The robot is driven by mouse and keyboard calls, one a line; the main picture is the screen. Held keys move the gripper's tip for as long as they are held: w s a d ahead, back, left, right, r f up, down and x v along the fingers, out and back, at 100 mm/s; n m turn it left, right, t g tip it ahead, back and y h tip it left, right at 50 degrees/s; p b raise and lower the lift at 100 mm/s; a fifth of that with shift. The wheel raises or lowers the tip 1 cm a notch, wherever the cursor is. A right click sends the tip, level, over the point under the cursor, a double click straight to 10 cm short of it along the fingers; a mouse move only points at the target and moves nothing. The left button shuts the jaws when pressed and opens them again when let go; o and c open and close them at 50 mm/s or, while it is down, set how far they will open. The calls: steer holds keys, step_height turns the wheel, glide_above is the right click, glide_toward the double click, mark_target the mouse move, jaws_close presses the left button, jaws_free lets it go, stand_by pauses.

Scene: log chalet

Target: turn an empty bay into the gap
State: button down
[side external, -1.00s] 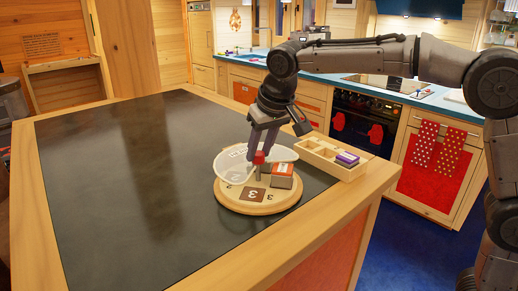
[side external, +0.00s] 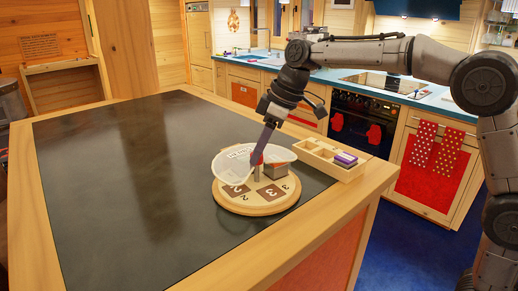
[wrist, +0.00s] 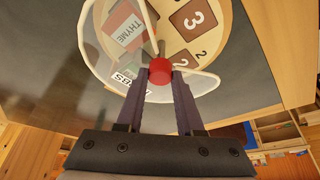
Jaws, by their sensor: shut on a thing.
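A round wooden turntable (side external: 249,207) stands on the dark tabletop, with brown numbered tiles on its bays. The 3 tile (side external: 271,192) lies bare at the front right, in the open gap of a clear cover (side external: 228,167); it also shows in the wrist view (wrist: 195,18). A 2 tile (side external: 237,190) is at the front left.
A wooden tray (side external: 325,158) with compartments stands right of the turntable near the table edge, with a purple box (side external: 345,159) in its right part. A white label (wrist: 130,78) with dark letters shows at the cover. The tabletop to the left is clear.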

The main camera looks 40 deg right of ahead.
steer(key=shift+n, duration=0.4)
steer(key=c, duration=0.5)
jaws_free()
steer(key=shift+c, duration=0.2)
steer(key=v, duration=1.4)
steer(key=shift+w+d, duration=0.2)
steer(key=shift+w, duration=0.05)
